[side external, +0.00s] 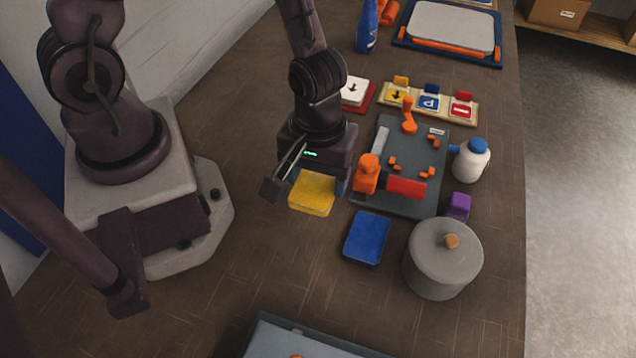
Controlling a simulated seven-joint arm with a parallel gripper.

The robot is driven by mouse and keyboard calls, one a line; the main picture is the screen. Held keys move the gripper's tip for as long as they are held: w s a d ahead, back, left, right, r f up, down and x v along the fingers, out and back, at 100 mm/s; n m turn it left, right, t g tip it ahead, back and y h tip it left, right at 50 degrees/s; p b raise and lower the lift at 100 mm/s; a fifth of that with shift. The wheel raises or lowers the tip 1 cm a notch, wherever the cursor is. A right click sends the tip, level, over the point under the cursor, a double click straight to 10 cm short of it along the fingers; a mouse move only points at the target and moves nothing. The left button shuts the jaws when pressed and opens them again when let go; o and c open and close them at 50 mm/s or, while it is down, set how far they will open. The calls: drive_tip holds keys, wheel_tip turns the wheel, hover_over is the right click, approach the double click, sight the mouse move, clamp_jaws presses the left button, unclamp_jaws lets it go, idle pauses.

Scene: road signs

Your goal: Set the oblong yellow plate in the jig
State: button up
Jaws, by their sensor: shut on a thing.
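The yellow plate (312,196) is between the fingers of my gripper (307,188), just left of the jig. My gripper is shut on it, one finger on its left side and the other on its right. I cannot tell whether the plate touches the table. The jig (382,203) is a dark grey board with orange stops and clamps, a red cylinder and a light grey bar on it. No plate lies between its orange stops. My gripper's body hides part of the area behind the plate.
A blue plate (366,238) lies below the jig, beside a grey lidded pot (442,262). A purple block (458,206) and white bottle (470,162) stand right of the jig. Behind it are a sign rack (413,106) and a white arrow plate (355,88).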

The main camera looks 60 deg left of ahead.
wheel_tip(320, 180, up, 5)
drive_tip(key=shift+f, duration=0.15)
drive_tip(key=w+r, duration=0.1)
drive_tip(key=w, duration=1.2)
hover_over(415, 153)
wheel_tip(415, 153, down, 6)
drive_tip(key=shift+f, duration=3.6)
drive_tip(key=shift+f, duration=0.7)
drive_tip(key=o, duration=1)
drive_tip(key=shift+c, duration=0.5)
